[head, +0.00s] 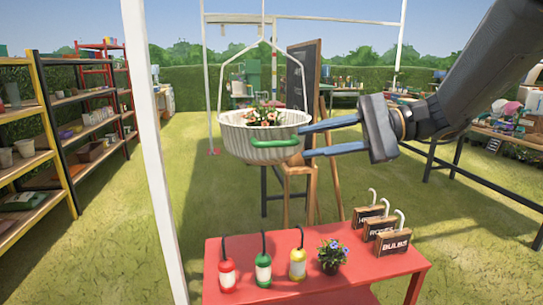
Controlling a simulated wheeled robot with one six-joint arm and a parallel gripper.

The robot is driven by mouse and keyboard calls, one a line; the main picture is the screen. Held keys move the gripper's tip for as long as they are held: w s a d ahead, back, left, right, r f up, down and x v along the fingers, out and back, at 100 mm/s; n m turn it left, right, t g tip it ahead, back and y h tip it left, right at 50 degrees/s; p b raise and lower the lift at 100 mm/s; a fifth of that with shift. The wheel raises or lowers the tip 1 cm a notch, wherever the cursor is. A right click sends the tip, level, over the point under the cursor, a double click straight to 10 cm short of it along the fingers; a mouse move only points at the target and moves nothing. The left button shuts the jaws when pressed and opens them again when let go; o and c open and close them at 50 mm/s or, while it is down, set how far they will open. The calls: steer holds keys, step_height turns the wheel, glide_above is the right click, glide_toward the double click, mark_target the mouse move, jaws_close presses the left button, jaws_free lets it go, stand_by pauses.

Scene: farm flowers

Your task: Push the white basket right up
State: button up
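The white basket (240,141) is a ribbed round tub with a green handle (278,143) on its near side. It hangs in the air by thin white wires in the middle of the head view, above and behind the red table. A plant with pink flowers (264,117) sits in it. My gripper (301,141) reaches in from the right. Its two blue fingers are apart, with their tips at the basket's right side. I cannot tell whether they touch it. I see nothing held between them.
The red table (320,288) below holds red, green and yellow lanterns, a potted blue flower (332,255) and several hooked signs (393,243). A white post (155,150) stands at left. An easel with a chalkboard (303,75) stands behind the basket. Shelves (30,150) line the left.

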mark_target(285, 143)
steer(key=shift+w+a+r, duration=0.25)
steer(key=shift+a, duration=0.4)
steer(key=p+x, duration=0.1)
steer(key=x, duration=0.6)
steer(key=shift+d, duration=0.1)
jaws_close()
